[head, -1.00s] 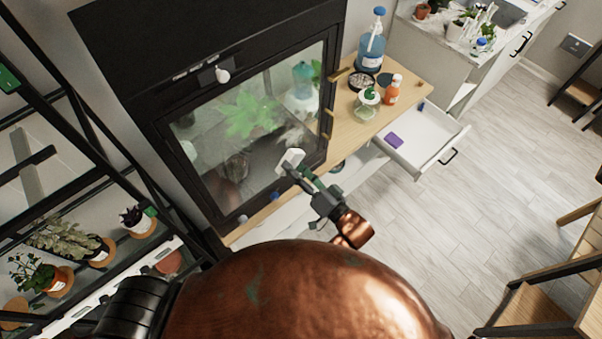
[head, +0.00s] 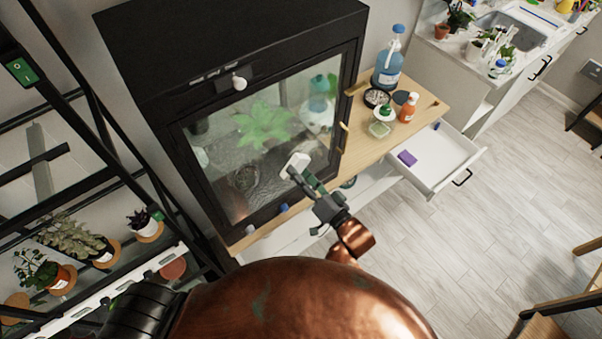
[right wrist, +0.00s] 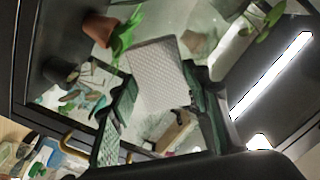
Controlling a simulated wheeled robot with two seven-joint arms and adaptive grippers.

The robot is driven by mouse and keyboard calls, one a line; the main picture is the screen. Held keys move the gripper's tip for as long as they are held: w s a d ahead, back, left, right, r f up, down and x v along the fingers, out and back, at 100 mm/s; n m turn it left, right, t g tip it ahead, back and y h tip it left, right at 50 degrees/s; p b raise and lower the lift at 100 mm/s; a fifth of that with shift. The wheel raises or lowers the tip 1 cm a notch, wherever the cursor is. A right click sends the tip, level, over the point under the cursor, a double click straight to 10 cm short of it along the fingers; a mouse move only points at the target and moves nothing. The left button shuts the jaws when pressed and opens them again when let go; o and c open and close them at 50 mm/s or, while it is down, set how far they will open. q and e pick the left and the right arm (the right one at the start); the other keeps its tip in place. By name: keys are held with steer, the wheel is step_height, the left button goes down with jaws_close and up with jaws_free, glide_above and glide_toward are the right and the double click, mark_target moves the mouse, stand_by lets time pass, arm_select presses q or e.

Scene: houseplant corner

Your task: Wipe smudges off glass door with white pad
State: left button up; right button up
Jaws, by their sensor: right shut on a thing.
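The black cabinet has a glass door (head: 225,150) with plants visible behind it. Hazy pale patches show on the glass, but I cannot tell smudges from reflections. My right gripper (head: 299,174) is shut on the white pad (head: 297,162), which is in front of the lower right part of the glass. In the right wrist view, the textured white pad (right wrist: 158,75) sits between the green-lined fingers of the gripper (right wrist: 160,110), with the glass behind it. I cannot tell whether the pad touches the glass. My left gripper is not in view.
A wooden counter (head: 428,92) at right of the cabinet holds a blue pump bottle (head: 388,66), an orange bottle (head: 408,107) and small dishes. An open white drawer (head: 440,165) with a purple item (head: 407,158) juts out below. A black plant shelf stands at left.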

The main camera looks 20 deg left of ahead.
steer(key=shift+x, duration=0.9)
